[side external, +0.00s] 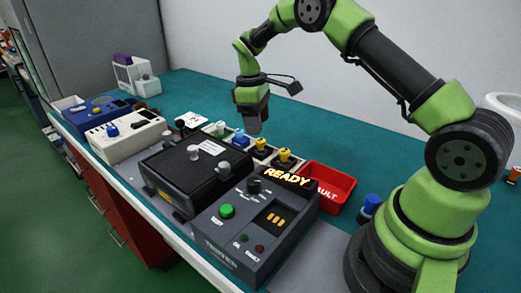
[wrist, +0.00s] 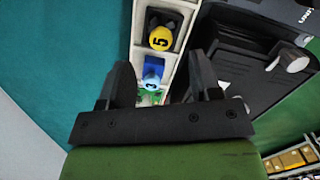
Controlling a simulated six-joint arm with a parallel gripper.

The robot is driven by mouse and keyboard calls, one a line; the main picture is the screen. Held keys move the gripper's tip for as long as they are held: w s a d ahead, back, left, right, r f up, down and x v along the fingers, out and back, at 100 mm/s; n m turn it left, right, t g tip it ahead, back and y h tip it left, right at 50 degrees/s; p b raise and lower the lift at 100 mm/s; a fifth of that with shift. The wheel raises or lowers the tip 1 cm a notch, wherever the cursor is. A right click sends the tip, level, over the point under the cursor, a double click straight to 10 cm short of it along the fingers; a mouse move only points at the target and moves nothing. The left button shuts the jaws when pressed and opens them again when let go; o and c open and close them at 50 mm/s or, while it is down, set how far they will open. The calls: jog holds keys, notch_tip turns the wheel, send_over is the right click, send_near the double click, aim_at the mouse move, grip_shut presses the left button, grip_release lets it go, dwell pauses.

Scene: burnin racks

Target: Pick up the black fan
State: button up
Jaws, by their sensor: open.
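A white rack (wrist: 138,38) shows between my fingers in the wrist view. It holds a yellow knob marked 5 (wrist: 160,39) on a dark square base, and below it a blue block (wrist: 154,66) with a light blue knob. In the side view, the rack holds yellow knobs (side external: 284,155) on black bases and a blue-topped piece (side external: 238,137). I cannot tell which piece is the black fan. My gripper (side external: 250,130) points down above the rack; its fingers (wrist: 162,75) are apart with nothing seen held. The fingers and palm hide part of the rack.
A black lidded box (side external: 185,168) and a grey console with a lit READY sign (side external: 287,176) stand in front of the rack. A red bin (side external: 327,188) is to its right. A cream unit (side external: 128,136) and blue unit (side external: 92,118) are left.

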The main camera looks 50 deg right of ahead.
aim_at(260, 140)
jog(key=f, duration=0.6)
jog(key=shift+s+d, duration=0.1)
jog(key=shift+s, duration=0.3)
jog(key=shift+c, duration=0.2)
jog(key=c, duration=1)
jog(key=shift+r, duration=0.15)
jog(key=shift+c, duration=0.2)
